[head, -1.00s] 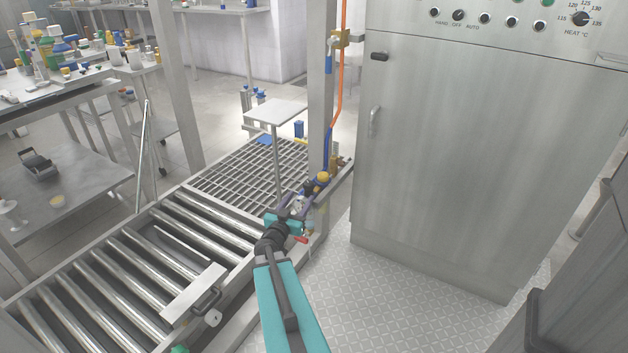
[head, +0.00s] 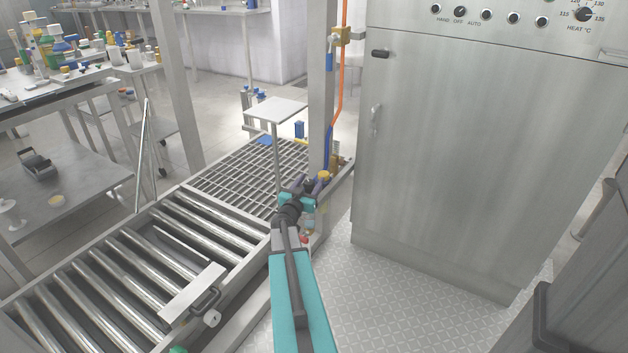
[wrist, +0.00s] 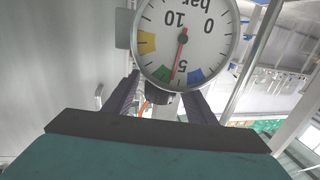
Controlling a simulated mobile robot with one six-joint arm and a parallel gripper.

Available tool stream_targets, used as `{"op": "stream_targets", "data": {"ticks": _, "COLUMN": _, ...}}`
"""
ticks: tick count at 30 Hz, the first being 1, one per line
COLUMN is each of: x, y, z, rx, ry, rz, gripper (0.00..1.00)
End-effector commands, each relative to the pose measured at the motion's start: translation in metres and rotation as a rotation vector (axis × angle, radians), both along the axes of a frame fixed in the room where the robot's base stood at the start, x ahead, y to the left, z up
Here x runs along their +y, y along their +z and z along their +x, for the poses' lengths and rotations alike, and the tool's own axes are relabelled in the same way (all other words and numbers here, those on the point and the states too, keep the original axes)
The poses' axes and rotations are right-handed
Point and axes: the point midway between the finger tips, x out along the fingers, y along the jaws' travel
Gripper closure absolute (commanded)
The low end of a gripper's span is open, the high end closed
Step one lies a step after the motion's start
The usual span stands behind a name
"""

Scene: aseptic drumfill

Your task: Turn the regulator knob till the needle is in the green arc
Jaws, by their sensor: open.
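The pressure gauge (wrist: 205,52) fills the top of the wrist view, upside down, with a white face marked in bar. Its red needle (wrist: 179,60) points down in the picture, near the edge of the green arc (wrist: 162,73) on the side of the blue arc (wrist: 195,76). A yellow arc (wrist: 147,43) lies further round. A dark part (wrist: 161,98), perhaps the regulator knob, shows below the gauge, between the fingers in the picture. My gripper (wrist: 160,92) is open; I cannot tell whether it touches that part. In the head view, my gripper (head: 298,184) is beside a yellow fitting (head: 324,176) at the post.
An upright post (head: 320,100) carries an orange hose (head: 339,90) and a blue hose. A steel cabinet (head: 470,160) stands right. A roller conveyor (head: 130,280) and a grating (head: 240,178) lie left. A small stand (head: 276,109) rises behind the gripper. Patterned floor is clear in front of the cabinet.

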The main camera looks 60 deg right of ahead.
Motion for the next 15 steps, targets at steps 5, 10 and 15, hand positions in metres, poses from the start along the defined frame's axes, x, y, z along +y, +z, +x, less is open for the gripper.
{"op": "stream_targets", "data": {"ticks": 5, "x": -0.017, "y": -0.002, "z": 0.004, "rx": 0.000, "ry": 0.000, "rz": 0.000, "gripper": 0.49}}
{"op": "stream_targets", "data": {"ticks": 10, "x": -0.023, "y": -0.001, "z": 0.004, "rx": 0.000, "ry": -0.001, "rz": 0.000, "gripper": 0.49}}
{"op": "stream_targets", "data": {"ticks": 15, "x": -0.025, "y": 0.000, "z": 0.004, "rx": 0.001, "ry": -0.001, "rz": 0.000, "gripper": 0.49}}
